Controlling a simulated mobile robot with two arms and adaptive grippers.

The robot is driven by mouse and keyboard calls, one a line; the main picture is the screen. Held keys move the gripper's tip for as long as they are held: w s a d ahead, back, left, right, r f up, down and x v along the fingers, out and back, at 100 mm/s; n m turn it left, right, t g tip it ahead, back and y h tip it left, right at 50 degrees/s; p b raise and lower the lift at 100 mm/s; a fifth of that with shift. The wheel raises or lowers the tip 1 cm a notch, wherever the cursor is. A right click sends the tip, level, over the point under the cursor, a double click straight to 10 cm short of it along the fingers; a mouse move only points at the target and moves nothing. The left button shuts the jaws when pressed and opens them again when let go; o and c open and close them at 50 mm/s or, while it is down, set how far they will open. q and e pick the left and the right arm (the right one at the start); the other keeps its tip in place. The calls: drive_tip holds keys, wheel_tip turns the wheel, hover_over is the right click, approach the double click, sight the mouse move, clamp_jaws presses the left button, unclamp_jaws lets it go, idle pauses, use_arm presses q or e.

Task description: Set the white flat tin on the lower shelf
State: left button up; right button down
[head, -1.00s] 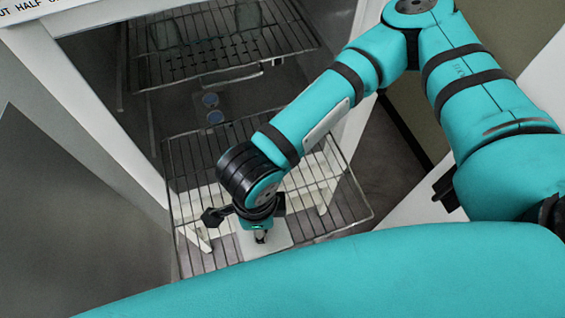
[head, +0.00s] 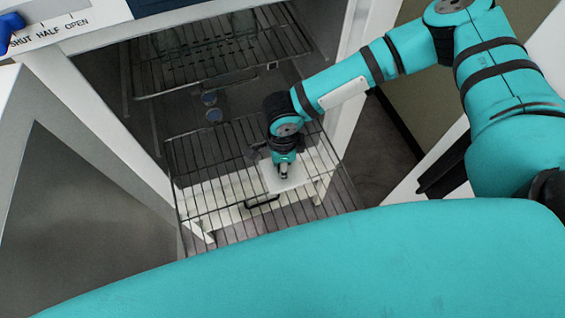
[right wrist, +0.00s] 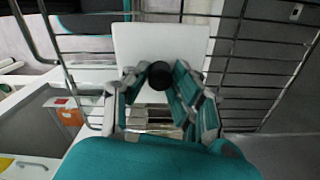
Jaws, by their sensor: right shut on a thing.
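The white flat tin (head: 297,177) is a thin square plate with a round black knob (right wrist: 160,75) on it, seen in the right wrist view (right wrist: 160,42). My right gripper (head: 284,173) points down and is shut on the knob; its fingers show on both sides of it in the right wrist view (right wrist: 160,92). The lower shelf (head: 205,208) is a wire rack that sticks out of the freeze dryer's opening. The tin is over this rack; I cannot tell whether it touches the wires. My left gripper is out of view.
The upper wire shelf (head: 205,72) is inside the chamber and holds clear glass containers (head: 243,25). White cabinet walls (head: 110,130) frame the opening on both sides. The left part of the lower shelf is bare.

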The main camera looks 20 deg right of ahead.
drive_tip(key=shift+f, duration=0.5)
drive_tip(key=shift+f, duration=0.1)
drive_tip(key=c, duration=1.1)
unclamp_jaws()
wheel_tip(320, 180, up, 8)
drive_tip(key=shift+w+f+b, duration=0.15)
drive_tip(key=shift+f+b, duration=0.1)
drive_tip(key=shift+b, duration=0.7)
wheel_tip(320, 180, up, 5)
drive_tip(key=shift+f+p, duration=0.1)
drive_tip(key=shift+p, duration=0.6)
